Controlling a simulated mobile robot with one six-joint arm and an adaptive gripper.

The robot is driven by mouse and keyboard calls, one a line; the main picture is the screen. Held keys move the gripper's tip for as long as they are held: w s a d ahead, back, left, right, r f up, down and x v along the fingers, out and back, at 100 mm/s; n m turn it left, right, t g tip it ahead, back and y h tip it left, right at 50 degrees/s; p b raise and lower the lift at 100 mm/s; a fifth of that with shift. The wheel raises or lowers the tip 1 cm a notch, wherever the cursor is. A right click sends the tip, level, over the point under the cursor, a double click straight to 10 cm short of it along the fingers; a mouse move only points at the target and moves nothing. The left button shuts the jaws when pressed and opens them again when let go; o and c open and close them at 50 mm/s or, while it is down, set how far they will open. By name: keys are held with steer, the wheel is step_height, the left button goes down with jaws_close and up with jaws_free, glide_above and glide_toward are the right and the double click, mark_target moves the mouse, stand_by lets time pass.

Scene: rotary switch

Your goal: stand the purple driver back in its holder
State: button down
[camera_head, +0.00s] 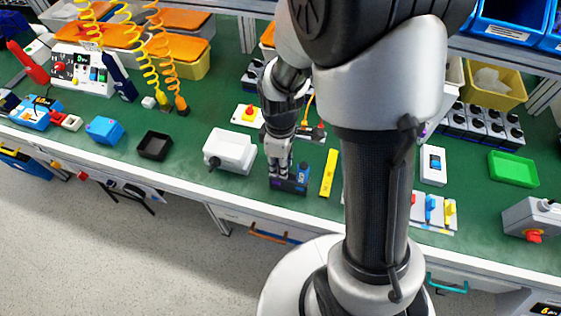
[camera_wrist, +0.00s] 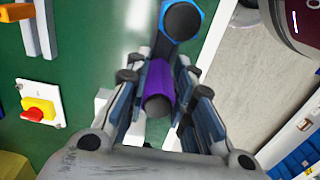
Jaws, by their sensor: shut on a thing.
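The purple driver (camera_wrist: 160,82) stands between the two fingers of my gripper (camera_wrist: 165,95) in the wrist view, its dark end toward the camera. My gripper is shut on its handle. In the head view my gripper (camera_head: 279,170) is low over the dark holder (camera_head: 291,187) near the table's front edge. A blue driver (camera_head: 302,170) stands at the holder's right side; its blue collar and dark end show in the wrist view (camera_wrist: 183,20), just beyond the purple one. The purple driver's lower end is hidden, so I cannot tell whether it is in the holder.
A white box (camera_head: 231,151) stands left of the holder, and a yellow bar (camera_head: 328,173) lies to its right. A red-and-yellow rotary switch (camera_head: 249,114) is behind; it also shows in the wrist view (camera_wrist: 39,110). The table's front edge is close to the holder.

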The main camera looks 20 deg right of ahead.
steer(key=shift+f, duration=0.2)
steer(key=c, duration=1.3)
jaws_free()
steer(key=shift+r, duration=0.15)
step_height(320, 180, up, 12)
steer(key=shift+f, duration=0.1)
